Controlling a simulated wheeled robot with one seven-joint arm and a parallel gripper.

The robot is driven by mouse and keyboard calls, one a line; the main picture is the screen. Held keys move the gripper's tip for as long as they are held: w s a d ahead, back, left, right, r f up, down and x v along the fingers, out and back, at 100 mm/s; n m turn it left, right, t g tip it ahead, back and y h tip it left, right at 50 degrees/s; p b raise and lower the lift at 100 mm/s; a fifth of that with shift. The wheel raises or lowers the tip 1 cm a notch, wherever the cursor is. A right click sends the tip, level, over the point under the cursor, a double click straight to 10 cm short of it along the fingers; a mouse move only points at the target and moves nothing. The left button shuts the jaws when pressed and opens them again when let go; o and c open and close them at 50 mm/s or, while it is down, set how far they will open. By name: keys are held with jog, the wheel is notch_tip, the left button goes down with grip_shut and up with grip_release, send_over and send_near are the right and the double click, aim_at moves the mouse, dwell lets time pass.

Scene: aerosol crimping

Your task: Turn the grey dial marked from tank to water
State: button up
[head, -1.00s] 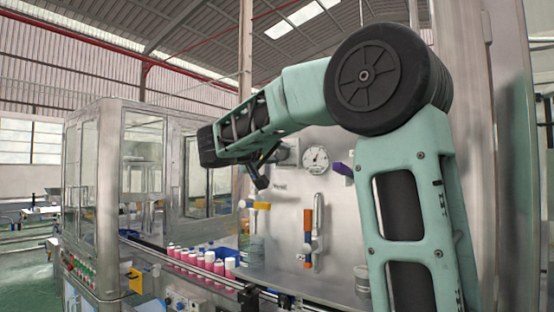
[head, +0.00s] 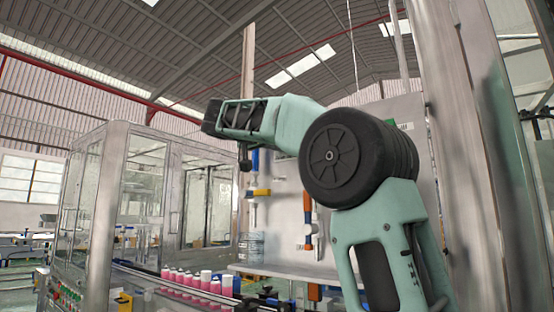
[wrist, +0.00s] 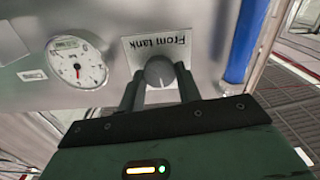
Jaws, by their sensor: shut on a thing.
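The grey dial (wrist: 159,72) shows in the wrist view, on a pale plate that reads "From tank" (wrist: 160,45), upside down in this view. My gripper (wrist: 160,84) has one finger on each side of the dial and is shut on it. Which way the dial points is hard to tell, and no "water" label is readable. In the head view my gripper (head: 244,158) is small and dark, hanging below the end of my arm by the panel. The dial cannot be made out there.
A round white gauge (wrist: 76,62) is left of the dial in the wrist view, and a blue pipe (wrist: 243,42) is on the right. In the head view, pink bottles (head: 190,282) stand on the conveyor, and an orange-handled valve (head: 308,208) is on the panel.

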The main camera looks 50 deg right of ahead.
jog(key=shift+f+m+b, duration=0.1)
jog(key=shift+m+b, duration=0.5)
jog(key=shift+b, duration=0.05)
jog(key=o, duration=1)
jog(key=shift+c, duration=0.2)
jog(key=s+a+b, duration=0.1)
jog(key=a+b, duration=0.1)
jog(key=a, duration=1.5)
jog(key=shift+s+a+b, duration=0.2)
jog(key=shift+s+b, duration=0.05)
jog(key=shift+b, duration=0.05)
jog(key=shift+w, duration=0.1)
